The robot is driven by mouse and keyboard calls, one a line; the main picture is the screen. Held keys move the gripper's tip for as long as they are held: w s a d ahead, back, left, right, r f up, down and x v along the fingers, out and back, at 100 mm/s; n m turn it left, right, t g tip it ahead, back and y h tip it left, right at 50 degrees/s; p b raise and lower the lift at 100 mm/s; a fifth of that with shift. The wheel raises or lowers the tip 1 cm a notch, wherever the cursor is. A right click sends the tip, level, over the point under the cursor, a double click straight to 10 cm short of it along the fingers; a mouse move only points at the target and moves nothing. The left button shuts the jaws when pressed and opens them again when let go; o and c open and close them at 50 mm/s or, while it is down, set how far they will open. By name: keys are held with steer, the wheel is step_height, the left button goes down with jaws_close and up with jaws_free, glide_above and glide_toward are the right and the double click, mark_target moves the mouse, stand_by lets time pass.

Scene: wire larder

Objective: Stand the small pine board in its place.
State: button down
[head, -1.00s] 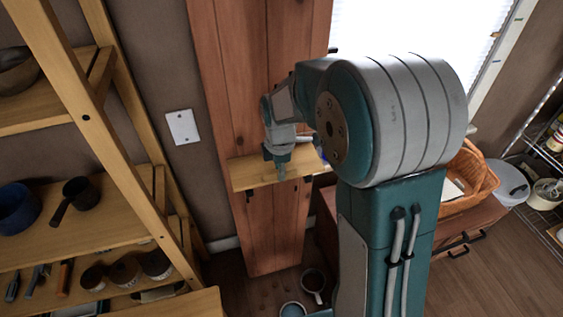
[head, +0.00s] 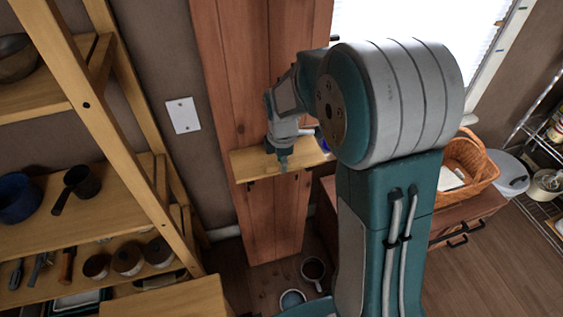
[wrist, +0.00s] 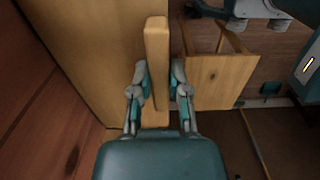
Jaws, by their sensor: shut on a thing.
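The small pine board (wrist: 156,60) is edge-on in the wrist view, a narrow upright strip. My gripper (wrist: 159,88) is shut on it, one finger on each side. A broad pine surface (wrist: 90,40), which looks like a shelf, lies behind and left of the board. In the head view my gripper (head: 282,160) points down at the middle of the pine shelf (head: 248,165), fixed across reddish planks (head: 232,90). The held board cannot be told apart there, partly hidden by the gripper. I cannot tell whether it touches the shelf.
A pine rack (head: 90,105) with pans and jars stands at the left. A wicker basket (head: 482,172) sits on a brown cabinet (head: 470,222) at the right. A mug (head: 313,268) and a bowl (head: 292,299) are low down below the shelf.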

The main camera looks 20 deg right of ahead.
steer(key=shift+d+f, duration=0.1)
steer(key=shift+d, duration=0.05)
steer(key=shift+f, duration=0.8)
steer(key=c, duration=0.9)
jaws_free()
steer(key=shift+r, duration=1.5)
steer(key=o, duration=0.5)
